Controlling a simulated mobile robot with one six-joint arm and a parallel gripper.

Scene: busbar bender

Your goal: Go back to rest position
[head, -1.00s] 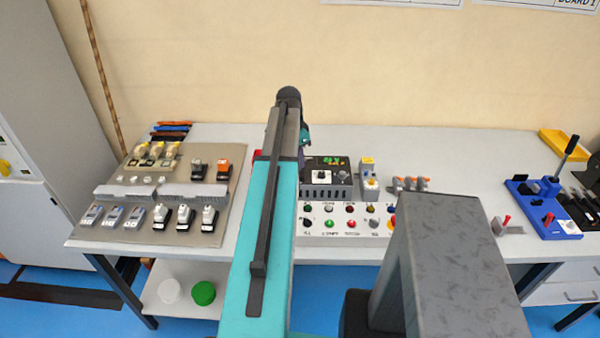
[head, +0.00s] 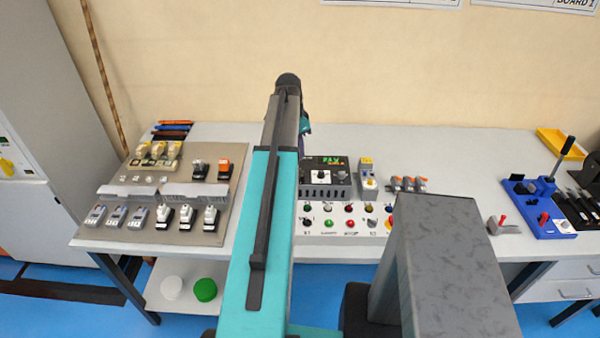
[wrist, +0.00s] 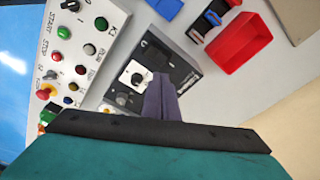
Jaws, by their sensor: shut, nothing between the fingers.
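My gripper (wrist: 161,90) shows in the wrist view as two dark fingers pressed together at the lower middle, with nothing between them. It hangs above the table, with the black control unit (wrist: 155,75) behind it in the picture. In the head view my teal arm reaches forward over the table and hides the gripper. The black control unit (head: 325,177) with its green display stands just right of my arm.
A white button panel (head: 345,220) fronts the table. A board (head: 225,165) with breakers lies left. A blue bending tool (head: 540,207) with an upright lever and a yellow tray (head: 562,145) are right. A red bin (wrist: 237,44) shows in the wrist view. The white table (head: 460,165) has free room right of centre.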

